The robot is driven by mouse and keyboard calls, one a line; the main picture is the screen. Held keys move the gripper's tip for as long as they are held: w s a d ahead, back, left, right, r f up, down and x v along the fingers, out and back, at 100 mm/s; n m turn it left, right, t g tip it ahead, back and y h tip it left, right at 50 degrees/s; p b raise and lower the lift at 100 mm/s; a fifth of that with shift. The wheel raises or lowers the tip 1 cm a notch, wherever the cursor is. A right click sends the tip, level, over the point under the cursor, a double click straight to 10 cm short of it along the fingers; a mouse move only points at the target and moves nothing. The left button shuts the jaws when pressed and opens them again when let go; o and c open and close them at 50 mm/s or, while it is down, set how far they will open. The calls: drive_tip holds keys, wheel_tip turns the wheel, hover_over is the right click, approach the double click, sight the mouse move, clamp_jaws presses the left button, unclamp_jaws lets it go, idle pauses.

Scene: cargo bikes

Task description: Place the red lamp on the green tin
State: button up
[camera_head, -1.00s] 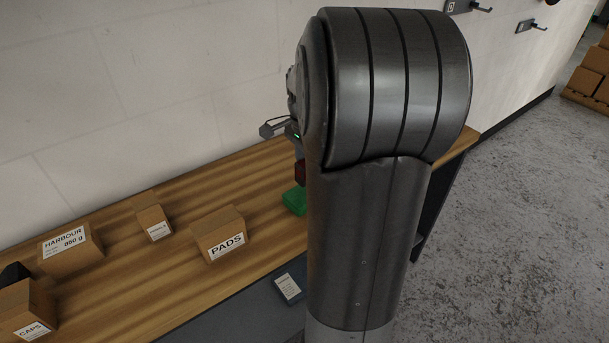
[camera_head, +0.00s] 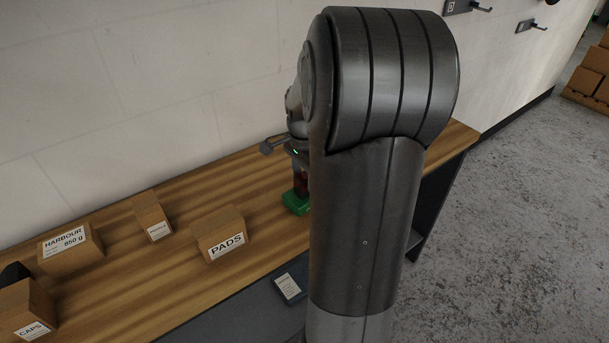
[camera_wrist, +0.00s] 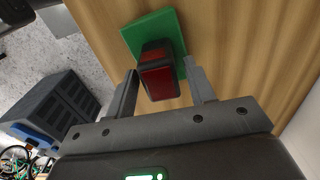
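The red lamp (camera_wrist: 160,78), with dark edges, stands on the green tin (camera_wrist: 148,30) in the wrist view. The lamp is near the tin's lower edge in that view. My gripper (camera_wrist: 161,72) has one finger on each side of the lamp, with narrow gaps showing, so it looks open around it. In the head view, the green tin (camera_head: 295,204) sits on the wooden bench, with the lamp (camera_head: 302,188) directly above it and appearing to touch. My arm hides the right side of both there.
The wooden bench (camera_head: 120,290) also holds the PADS box (camera_head: 219,232), a smaller carton (camera_head: 152,214), the HARBOUR box (camera_head: 70,246) and the CAPS box (camera_head: 24,308) to the left. A wall runs behind. A small labelled item (camera_head: 290,288) lies near the front edge.

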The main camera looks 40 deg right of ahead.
sight(304, 175)
drive_tip(key=shift+o, duration=0.3)
wheel_tip(304, 175, up, 12)
drive_tip(key=s+a+n+t, duration=0.2)
drive_tip(key=s+a+n, duration=0.5)
drive_tip(key=a+n, duration=0.2)
drive_tip(key=s+a+n+t, duration=0.3)
drive_tip(key=s+a+n, duration=0.5)
drive_tip(key=a, duration=0.5)
drive_tip(key=shift+r+n+t, duration=0.3)
drive_tip(key=shift+n, duration=0.2)
